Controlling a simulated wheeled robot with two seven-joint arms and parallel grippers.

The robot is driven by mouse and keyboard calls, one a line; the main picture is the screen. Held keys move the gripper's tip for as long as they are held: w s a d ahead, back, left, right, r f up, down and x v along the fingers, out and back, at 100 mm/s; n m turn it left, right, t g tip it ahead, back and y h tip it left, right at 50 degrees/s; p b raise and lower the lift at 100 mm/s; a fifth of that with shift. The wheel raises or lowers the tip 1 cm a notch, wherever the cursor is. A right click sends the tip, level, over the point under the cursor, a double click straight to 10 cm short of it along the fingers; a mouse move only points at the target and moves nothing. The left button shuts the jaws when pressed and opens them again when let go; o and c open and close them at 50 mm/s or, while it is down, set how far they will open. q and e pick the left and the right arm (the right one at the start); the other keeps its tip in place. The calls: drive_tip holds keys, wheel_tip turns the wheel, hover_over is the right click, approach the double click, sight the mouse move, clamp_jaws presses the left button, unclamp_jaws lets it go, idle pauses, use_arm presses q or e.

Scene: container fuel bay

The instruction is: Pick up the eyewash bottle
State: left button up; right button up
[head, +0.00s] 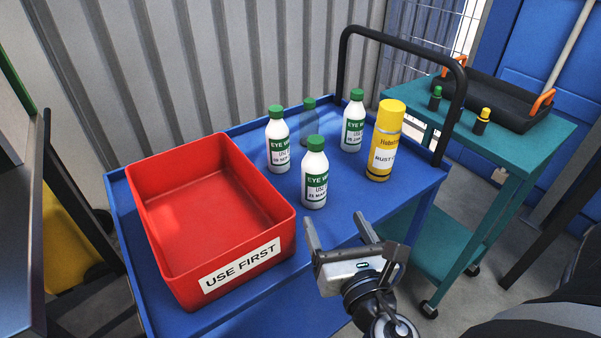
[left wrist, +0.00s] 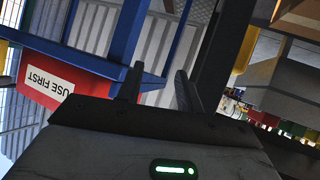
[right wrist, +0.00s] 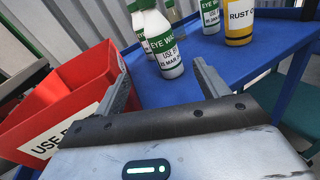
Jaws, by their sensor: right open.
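Several eyewash bottles with green caps stand upright on a blue cart top. The front white one (head: 315,178) shows in the right wrist view (right wrist: 164,50) just beyond the fingertips. Another white one (head: 278,142) stands left of it and one (head: 353,125) behind to the right. A grey see-through bottle (head: 309,128) stands between these two at the back. Labels carry use-by dates, only partly readable. My right gripper (head: 338,220) is open and empty, in front of the front bottle and apart from it. My left gripper (left wrist: 158,82) is open and empty, away from the bottles.
A red "USE FIRST" bin (head: 240,271), empty, fills the left of the blue cart (head: 345,288). A yellow spray can (head: 385,140) stands right of the bottles, near the cart's black handle (head: 450,115). A teal cart (head: 540,125) with a black tray stands at right.

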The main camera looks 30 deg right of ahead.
sight(318, 177)
drive_tip(key=shift+n, duration=0.8)
drive_tip(key=w, duration=0.1)
drive_tip(key=w+d+r+p, duration=0.1)
drive_tip(key=w, duration=0.1)
drive_tip(key=w+p, duration=0.1)
drive_tip(key=shift+w+d+r, duration=0.15)
drive_tip(key=shift+w+d, duration=0.05)
drive_tip(key=p+x, duration=0.1)
drive_tip(key=x, duration=0.5)
drive_tip(key=shift+s, duration=0.1)
drive_tip(key=shift+w+d+p, duration=0.2)
drive_tip(key=shift+w+p, duration=0.1)
drive_tip(key=shift+w, duration=0.2)
drive_tip(key=x, duration=0.5)
drive_tip(key=shift+d+r+p, duration=0.1)
drive_tip(key=shift+p, duration=0.3)
use_arm(q)
drive_tip(key=shift+w+a+r, duration=0.1)
drive_tip(key=shift+w+r, duration=0.1)
drive_tip(key=shift+r, duration=0.7)
use_arm(e)
drive_tip(key=shift+s, duration=0.1)
drive_tip(key=c, duration=1.2)
drive_tip(key=shift+r, duration=0.1)
